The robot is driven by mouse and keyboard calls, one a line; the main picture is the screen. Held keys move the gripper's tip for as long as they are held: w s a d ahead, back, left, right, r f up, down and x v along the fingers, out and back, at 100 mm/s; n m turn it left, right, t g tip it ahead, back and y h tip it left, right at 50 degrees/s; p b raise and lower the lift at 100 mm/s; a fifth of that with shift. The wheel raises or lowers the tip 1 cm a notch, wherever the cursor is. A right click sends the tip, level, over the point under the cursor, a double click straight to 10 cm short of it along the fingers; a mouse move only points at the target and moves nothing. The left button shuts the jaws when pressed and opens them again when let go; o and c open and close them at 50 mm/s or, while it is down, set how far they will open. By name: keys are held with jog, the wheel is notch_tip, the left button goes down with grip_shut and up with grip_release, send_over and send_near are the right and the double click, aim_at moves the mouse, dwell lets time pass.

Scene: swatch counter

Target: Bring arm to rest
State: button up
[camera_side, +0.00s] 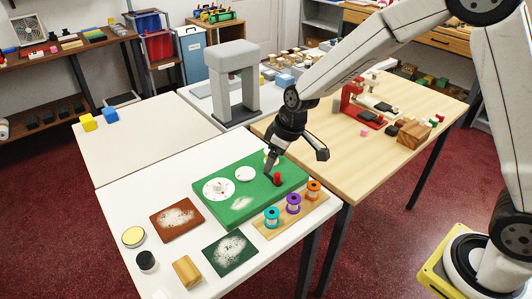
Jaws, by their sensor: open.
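My gripper (272,168) points down over the right part of a green board (228,200) on the white counter. It is open, and I see nothing held between its fingers. A small red peg (277,179) stands on the board close beside the fingertips; I cannot tell whether they touch. The board also carries white round discs, one (219,189) at the left and a smaller one (245,174) near the middle. Another pale disc is partly hidden behind my gripper. My arm reaches in from the upper right.
A wooden rack (262,230) with teal, purple and orange spools stands in front. Brown (177,219) and dark green (230,253) swatches, a wooden block (187,271) and round containers lie nearby. A grey arch (233,80) stands behind. The left counter is mostly clear.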

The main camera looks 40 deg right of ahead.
jog(key=s+d+m, duration=0.2)
jog(key=s+d, duration=0.2)
jog(key=s, duration=0.5)
jog(key=s+d+r+m+h, duration=0.1)
jog(key=s+d+m, duration=0.2)
jog(key=s, duration=0.6)
jog(key=shift+d+h, duration=0.3)
jog(key=shift+d, duration=0.1)
